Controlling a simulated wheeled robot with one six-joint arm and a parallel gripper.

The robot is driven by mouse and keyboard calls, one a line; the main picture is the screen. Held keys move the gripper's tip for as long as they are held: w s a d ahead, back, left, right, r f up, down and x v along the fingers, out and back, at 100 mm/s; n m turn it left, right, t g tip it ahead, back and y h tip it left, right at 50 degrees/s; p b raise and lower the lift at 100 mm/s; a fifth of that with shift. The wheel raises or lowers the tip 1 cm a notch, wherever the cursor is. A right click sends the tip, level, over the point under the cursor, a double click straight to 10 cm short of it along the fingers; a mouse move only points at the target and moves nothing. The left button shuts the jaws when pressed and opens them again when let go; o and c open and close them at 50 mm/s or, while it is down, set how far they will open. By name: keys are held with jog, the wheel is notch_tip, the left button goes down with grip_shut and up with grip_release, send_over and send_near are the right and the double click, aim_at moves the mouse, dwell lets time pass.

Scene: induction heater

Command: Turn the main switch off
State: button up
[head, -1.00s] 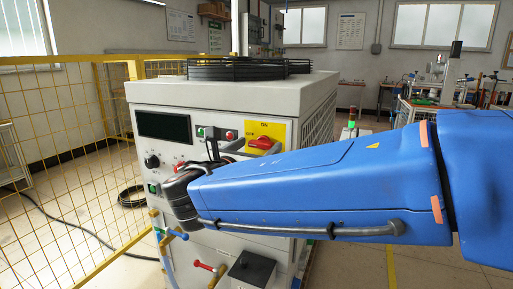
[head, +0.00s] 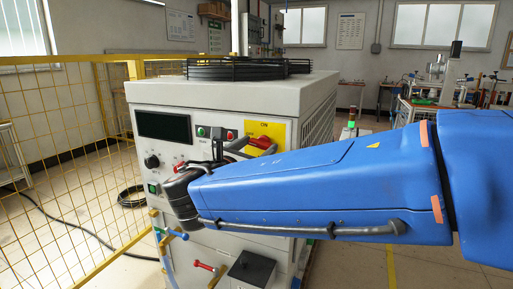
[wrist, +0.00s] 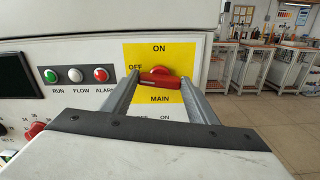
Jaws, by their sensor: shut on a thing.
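The main switch is a red handle (wrist: 160,82) on a yellow plate (wrist: 185,55) marked ON at the top, OFF at the left and MAIN below. In the wrist view the handle lies roughly level, its left end toward OFF. My gripper (wrist: 158,84) is shut on the handle, one finger at each end. In the head view the red handle (head: 262,142) shows at the plate's right, and my gripper (head: 240,149) reaches across the plate's lower left, hiding part of it.
The heater cabinet (head: 310,110) carries a dark display (head: 163,126) and small lamps left of the plate. A yellow mesh fence (head: 60,150) stands at the left. Knobs and valves sit lower on the front.

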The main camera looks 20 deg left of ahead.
jog(key=shift+m, duration=2)
jog(key=o, duration=1)
jog(key=shift+o, duration=0.2)
jog(key=shift+s, duration=0.1)
jog(key=s+a, duration=0.1)
jog(key=s, duration=1.6)
